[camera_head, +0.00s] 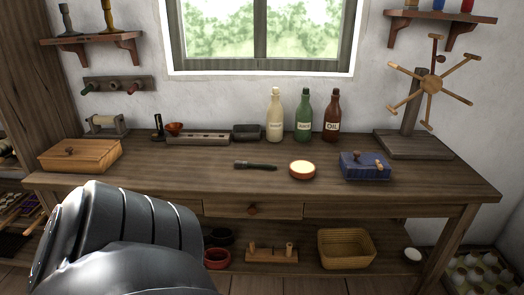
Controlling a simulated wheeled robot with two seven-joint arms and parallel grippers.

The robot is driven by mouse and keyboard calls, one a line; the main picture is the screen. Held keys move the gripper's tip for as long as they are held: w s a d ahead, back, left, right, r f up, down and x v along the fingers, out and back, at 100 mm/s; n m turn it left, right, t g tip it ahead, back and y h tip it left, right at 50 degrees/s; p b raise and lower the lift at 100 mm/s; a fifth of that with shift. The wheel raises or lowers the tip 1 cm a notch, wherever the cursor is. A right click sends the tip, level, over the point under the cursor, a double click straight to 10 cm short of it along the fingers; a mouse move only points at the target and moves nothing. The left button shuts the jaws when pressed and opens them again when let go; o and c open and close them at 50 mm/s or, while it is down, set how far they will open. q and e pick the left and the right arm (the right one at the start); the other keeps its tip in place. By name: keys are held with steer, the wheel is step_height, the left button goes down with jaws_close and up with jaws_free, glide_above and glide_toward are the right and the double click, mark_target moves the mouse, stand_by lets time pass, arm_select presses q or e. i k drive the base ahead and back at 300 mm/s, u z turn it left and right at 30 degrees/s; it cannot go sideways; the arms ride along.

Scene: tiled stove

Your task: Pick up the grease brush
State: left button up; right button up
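The grease brush (256,165) is most likely the small dark-handled brush lying flat on the middle of the wooden table. A large grey metal part of my own arm fills the lower left, in front of the table. Neither of my grippers shows in the head view.
The wooden table (150,180) also holds a wooden box (80,154), a blue box (364,165), three bottles (304,115) and a spoked wheel stand (413,145). A drawer (253,208) is under the front edge.

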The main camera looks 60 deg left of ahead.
mark_target(237, 164)
steer(key=u, duration=0.7)
steer(key=i, duration=0.8)
steer(key=u, duration=0.8)
